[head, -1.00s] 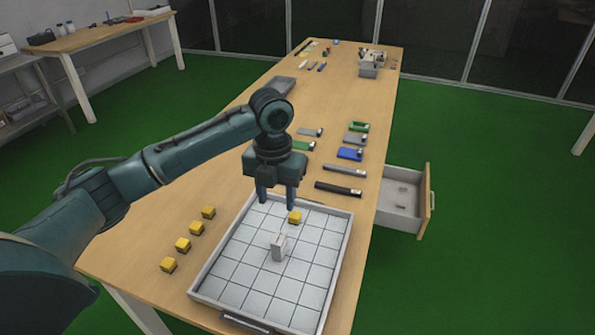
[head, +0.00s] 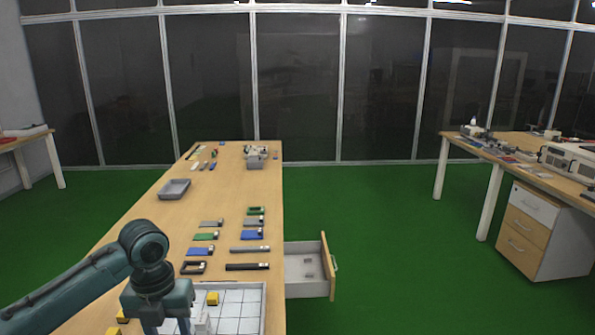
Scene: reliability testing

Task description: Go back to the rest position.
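My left gripper (head: 167,327) shows at the bottom left of the head view, pointing down over the left part of the white gridded tray (head: 246,305). Its two fingers are apart, with nothing seen between them; their tips are at the lower picture edge. A yellow cube (head: 213,298) and a whitish block (head: 203,324) are in the tray, right of the gripper. The tray's near part is cut off. My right gripper is not in view.
Yellow cubes (head: 122,317) lie left of the tray. Green floor is clear right of the table.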

